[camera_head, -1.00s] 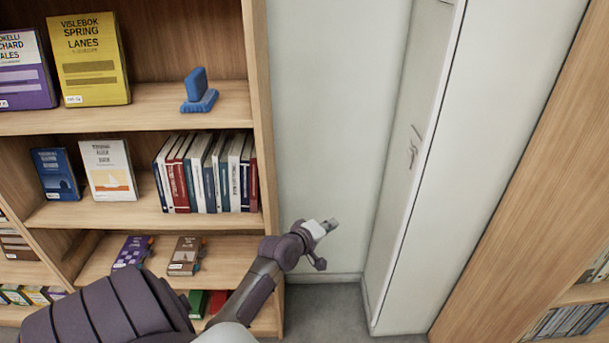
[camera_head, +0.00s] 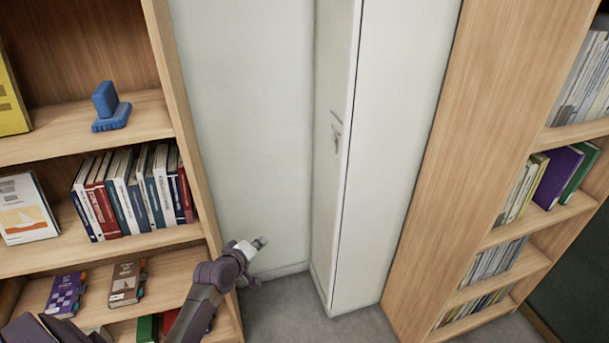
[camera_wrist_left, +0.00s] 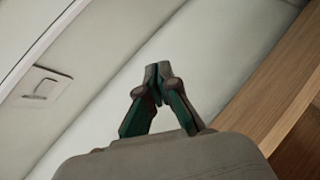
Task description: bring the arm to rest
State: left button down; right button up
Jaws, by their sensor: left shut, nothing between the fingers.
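My left arm comes in from the lower left in the head view. Its gripper (camera_head: 260,243) is in front of the pale wall, just right of the left bookshelf's side panel. In the left wrist view the two fingers (camera_wrist_left: 158,72) meet at their tips, and nothing shows between them. My right gripper is in neither view.
The left bookshelf (camera_head: 180,110) holds a row of books (camera_head: 130,195) and a blue bookend (camera_head: 111,108). A white cabinet (camera_head: 385,140) stands right of the gripper. A second bookshelf (camera_head: 490,130) is further right. Bare grey floor (camera_head: 285,310) shows below.

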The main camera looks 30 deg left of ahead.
pick_arm(q)
jog(key=s+d+f+m+g+h+p, duration=0.1)
jog(key=s+d+f+m+g, duration=0.25)
jog(key=s+f, duration=0.65)
jog(key=s+d+f+m+g+p, duration=0.15)
jog(key=s+d+f+m, duration=0.35)
jog(key=f, duration=0.9)
jog(key=s+d+f+m+g, duration=0.2)
jog(key=s+d+f, duration=0.1)
jog(key=s, duration=0.7)
jog(key=s+d+f+m+g+p, duration=0.1)
jog(key=s+d+f+m+g, duration=0.1)
jog(key=s, duration=0.8)
jog(key=s+d+f+m+g, duration=0.2)
jog(key=s+f, duration=0.4)
jog(key=s, duration=0.5)
jog(key=shift+d+f+m+g, duration=0.35)
jog(key=shift+d+m, duration=0.55)
jog(key=shift+m, duration=0.35)
jog(key=shift+w, duration=0.1)
